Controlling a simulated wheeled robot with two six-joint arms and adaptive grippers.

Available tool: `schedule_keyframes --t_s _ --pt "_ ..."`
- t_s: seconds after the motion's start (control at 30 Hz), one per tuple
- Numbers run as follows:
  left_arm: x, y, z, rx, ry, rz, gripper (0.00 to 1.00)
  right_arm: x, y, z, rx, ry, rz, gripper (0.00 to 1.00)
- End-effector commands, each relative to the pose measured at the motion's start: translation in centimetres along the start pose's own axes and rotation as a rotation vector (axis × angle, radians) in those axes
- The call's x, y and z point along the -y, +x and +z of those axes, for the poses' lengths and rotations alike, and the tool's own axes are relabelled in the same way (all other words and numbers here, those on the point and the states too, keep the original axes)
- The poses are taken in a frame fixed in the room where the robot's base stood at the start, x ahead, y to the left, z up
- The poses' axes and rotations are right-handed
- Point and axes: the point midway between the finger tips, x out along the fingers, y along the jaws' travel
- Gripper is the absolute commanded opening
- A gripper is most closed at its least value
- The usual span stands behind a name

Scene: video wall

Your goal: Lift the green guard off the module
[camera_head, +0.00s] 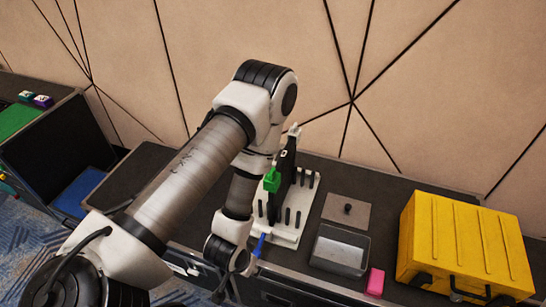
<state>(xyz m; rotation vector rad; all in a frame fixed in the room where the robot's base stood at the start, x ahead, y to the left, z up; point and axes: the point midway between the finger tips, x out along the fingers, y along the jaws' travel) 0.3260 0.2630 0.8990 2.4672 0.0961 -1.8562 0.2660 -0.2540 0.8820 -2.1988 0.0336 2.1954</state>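The green guard (272,180) sits on the edge of the upright black module (288,165). The module stands in a white rack (291,233) with several dark pegs. My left arm reaches in from the lower left, bends at the top and comes down left of the rack. My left gripper (224,287) is small and dark at the bottom, below and left of the guard and apart from it. Its fingers are too unclear to tell open from shut. My arm hides part of the rack's left side. My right gripper is not in view.
A blue piece (259,245) is at the rack's front by my wrist. Right of the rack are a flat grey plate with a knob (346,211), a grey tray (340,250), a pink block (375,281) and a large yellow case (465,245). A panelled wall stands behind.

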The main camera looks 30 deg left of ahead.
Motion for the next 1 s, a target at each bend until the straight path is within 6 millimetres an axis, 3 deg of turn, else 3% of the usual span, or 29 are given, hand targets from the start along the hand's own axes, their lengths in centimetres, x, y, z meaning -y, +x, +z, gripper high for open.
schedule_keyframes --t_s 0.03,0.2,0.3,0.4,0.5,0.63,0.87,1.0 --pt "0.4 -1.3 -2.4 -0.097 -0.018 -0.006 0.42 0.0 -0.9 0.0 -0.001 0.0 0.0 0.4" --pt "2.1 -4.0 -10.2 -0.471 -0.069 -0.041 0.42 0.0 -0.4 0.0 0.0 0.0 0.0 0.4" --pt "3.3 -6.7 -13.9 -0.67 -0.093 -0.071 0.42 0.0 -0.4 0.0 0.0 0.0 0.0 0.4" --pt "4.3 -9.3 -16.3 -0.82 -0.109 -0.097 0.42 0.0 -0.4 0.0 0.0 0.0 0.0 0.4" --pt "4.8 -10.0 -17.5 -0.897 -0.117 -0.112 0.42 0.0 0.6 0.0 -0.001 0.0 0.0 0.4" --pt "5.0 -9.0 -18.6 -0.908 -0.118 -0.113 0.42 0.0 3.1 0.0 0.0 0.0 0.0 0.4" --pt "5.0 -8.2 -19.7 -0.903 -0.116 -0.111 0.42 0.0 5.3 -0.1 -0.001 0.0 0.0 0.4" --pt "4.9 -6.8 -20.8 -0.907 -0.116 -0.11 0.42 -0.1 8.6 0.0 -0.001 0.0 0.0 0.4"
